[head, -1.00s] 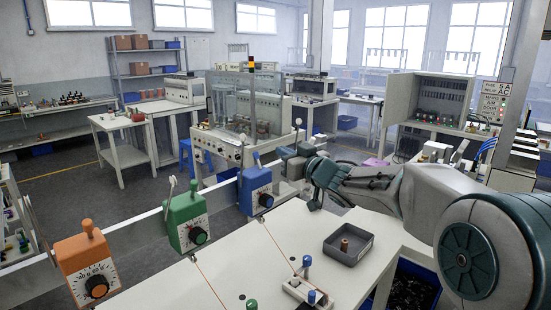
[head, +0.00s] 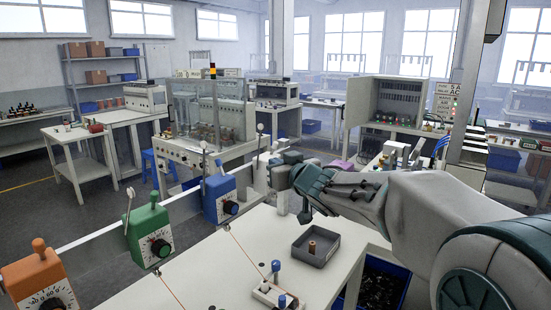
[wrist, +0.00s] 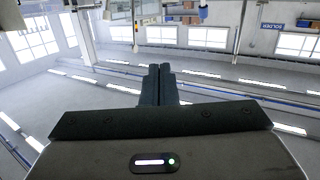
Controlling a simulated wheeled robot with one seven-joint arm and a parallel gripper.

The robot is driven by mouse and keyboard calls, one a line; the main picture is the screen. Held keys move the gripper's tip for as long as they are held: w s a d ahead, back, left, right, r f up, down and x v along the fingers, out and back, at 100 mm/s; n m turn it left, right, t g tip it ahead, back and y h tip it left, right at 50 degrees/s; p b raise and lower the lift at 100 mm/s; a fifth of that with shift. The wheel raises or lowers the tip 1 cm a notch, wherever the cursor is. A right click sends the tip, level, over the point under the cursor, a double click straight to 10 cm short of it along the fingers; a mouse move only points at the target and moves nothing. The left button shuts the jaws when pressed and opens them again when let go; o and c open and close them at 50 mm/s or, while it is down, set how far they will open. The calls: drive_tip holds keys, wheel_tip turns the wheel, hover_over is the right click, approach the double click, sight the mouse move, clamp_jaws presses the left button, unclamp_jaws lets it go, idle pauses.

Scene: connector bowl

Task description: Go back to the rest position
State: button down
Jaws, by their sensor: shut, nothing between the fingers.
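My gripper (wrist: 160,68) shows in the wrist view with its two dark fingers pressed together and nothing between them. In the head view my arm reaches in from the right, its wrist end above the far part of the white worktable (head: 213,267). The fingers are hard to make out there. My gripper is apart from the grey tray (head: 301,257) on the table. A small brass-coloured cylinder (head: 312,248) stands in that tray.
Blue (head: 219,195), green (head: 149,236) and orange (head: 38,278) dial boxes line the table's left rail. A pale block with blue knobs (head: 271,292) sits at the front. A dark blue bin (head: 382,288) is below the table's right side. Open floor lies beyond the rail at left.

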drive_tip(key=s+d+f+m+g+h, duration=0.25)
drive_tip(key=s+d+f+h, duration=0.25)
drive_tip(key=s+d, duration=0.3)
drive_tip(key=s+d+f+m+g+h, duration=0.25)
drive_tip(key=s+d+f+h, duration=0.2)
drive_tip(key=s+d, duration=0.25)
drive_tip(key=s+f+g, duration=0.3)
drive_tip(key=s+f, duration=0.2)
drive_tip(key=s, duration=0.4)
drive_tip(key=s+d+f+m+g+y, duration=0.1)
drive_tip(key=s+f+g, duration=0.2)
drive_tip(key=s, duration=0.7)
wheel_tip(320, 180, down, 2)
drive_tip(key=shift+d+f, duration=0.15)
drive_tip(key=shift+d, duration=0.05)
